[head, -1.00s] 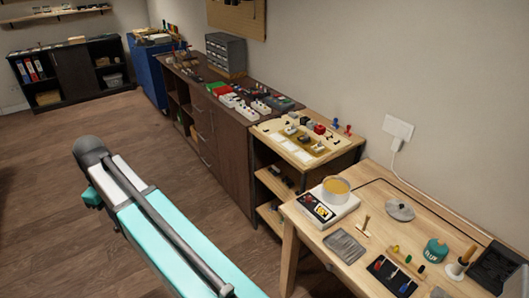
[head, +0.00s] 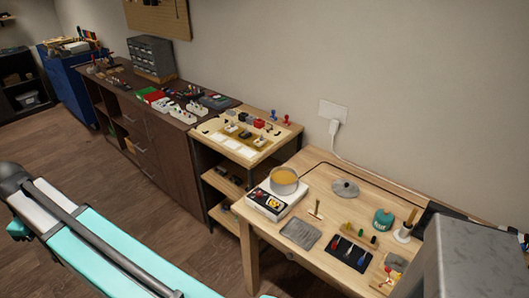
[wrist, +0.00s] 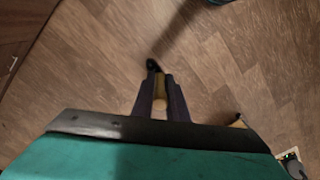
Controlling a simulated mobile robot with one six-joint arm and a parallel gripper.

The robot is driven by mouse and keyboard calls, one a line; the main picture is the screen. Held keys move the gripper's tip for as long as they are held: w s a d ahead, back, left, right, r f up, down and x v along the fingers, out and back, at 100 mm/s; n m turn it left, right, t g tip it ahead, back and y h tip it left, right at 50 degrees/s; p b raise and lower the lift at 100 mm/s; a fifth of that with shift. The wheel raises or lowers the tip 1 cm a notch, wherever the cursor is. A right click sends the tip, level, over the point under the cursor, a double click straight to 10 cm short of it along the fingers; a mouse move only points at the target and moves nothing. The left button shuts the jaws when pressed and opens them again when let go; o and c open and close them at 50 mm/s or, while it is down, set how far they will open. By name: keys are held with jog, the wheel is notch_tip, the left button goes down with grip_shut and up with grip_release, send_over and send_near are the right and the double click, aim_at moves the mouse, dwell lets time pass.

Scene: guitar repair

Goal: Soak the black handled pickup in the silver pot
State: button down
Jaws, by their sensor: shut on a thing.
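The silver pot (head: 285,189) stands on a white hot plate (head: 262,206) at the left of the light wooden table. It is uncovered and holds amber liquid. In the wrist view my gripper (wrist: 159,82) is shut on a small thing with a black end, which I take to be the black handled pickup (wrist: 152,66). A yellowish part of it shows between the fingers. It hangs over bare wood floor, away from the pot. My gripper is outside the head view, where only my arm shows at lower left.
The wooden table (head: 318,165) also bears a round grey lid (head: 345,188), a grey tray (head: 300,233), a black mat with coloured tools (head: 348,253) and a teal jar (head: 383,219). A shelf unit (head: 225,190) stands left of it. The floor at left is open.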

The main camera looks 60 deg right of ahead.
jog(key=s+d+m+p, duration=0.1)
jog(key=s+d+m, duration=0.2)
jog(key=d, duration=1)
jog(key=s+d+m+p, duration=0.2)
jog(key=s+d+m, duration=0.15)
jog(key=d, duration=0.95)
jog(key=s+d+m+p, duration=0.1)
jog(key=s+d+m, duration=0.15)
jog(key=d, duration=1.05)
jog(key=s+d+m+p, duration=0.2)
jog(key=s+d+m, duration=0.2)
jog(key=s+d, duration=0.9)
jog(key=s+d+m+p, duration=0.2)
jog(key=s+d+m, duration=0.2)
jog(key=s+d, duration=0.9)
jog(key=s, duration=0.7)
jog(key=shift+d+r, duration=0.35)
jog(key=shift+f, duration=0.1)
jog(key=shift+w+f+b, duration=0.1)
jog(key=shift+f+b, duration=1.05)
jog(key=shift+f, duration=1.15)
jog(key=shift+f+b, duration=0.6)
jog(key=shift+f, duration=1.25)
